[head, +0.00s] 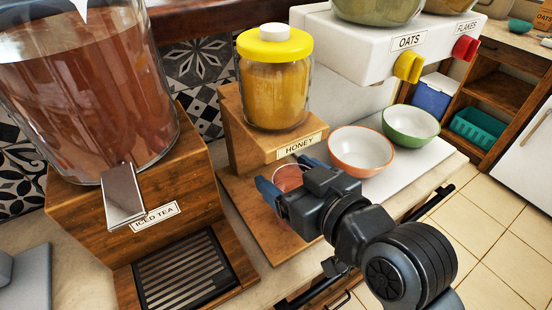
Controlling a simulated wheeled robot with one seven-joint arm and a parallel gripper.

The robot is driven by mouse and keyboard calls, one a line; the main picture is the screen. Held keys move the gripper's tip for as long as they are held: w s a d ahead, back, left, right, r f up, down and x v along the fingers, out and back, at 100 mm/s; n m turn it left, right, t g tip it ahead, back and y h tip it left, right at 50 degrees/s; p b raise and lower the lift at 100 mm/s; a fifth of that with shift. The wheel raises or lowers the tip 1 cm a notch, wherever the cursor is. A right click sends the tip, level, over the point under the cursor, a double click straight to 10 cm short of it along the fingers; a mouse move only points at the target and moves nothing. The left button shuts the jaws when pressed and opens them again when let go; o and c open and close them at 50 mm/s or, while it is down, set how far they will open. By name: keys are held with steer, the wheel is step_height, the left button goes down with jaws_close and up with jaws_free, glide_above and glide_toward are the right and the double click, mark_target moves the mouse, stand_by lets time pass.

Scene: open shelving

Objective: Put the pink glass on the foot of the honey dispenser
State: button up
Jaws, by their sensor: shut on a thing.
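The honey dispenser is a jar of yellow honey (273,95) with a yellow lid, on a wooden stand with a "HONEY" label. Its wooden foot (250,222) reaches forward from under the stand. My gripper (290,176) is in front of the stand, over the foot, with its blue fingers shut on the pink glass (288,178). Only the upper part of the glass shows between the fingers. My gripper hides its lower part, so I cannot tell whether it touches the foot.
The iced tea dispenser (95,90) with its drip tray (190,270) stands to the left. An orange bowl (361,150) and a green bowl (411,127) sit close on the right, below the white oats and flakes dispenser (375,50).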

steer(key=w+a, duration=0.2)
steer(key=w, duration=0.1)
steer(key=shift+w+a, duration=0.2)
steer(key=shift+a, duration=0.05)
steer(key=shift+s+d+f+p, duration=0.1)
steer(key=shift+p, duration=0.25)
steer(key=shift+f, duration=0.15)
steer(key=o, duration=1.1)
steer(key=shift+o, duration=0.2)
steer(key=shift+r, duration=0.2)
steer(key=v, duration=1.2)
steer(key=shift+b, duration=0.35)
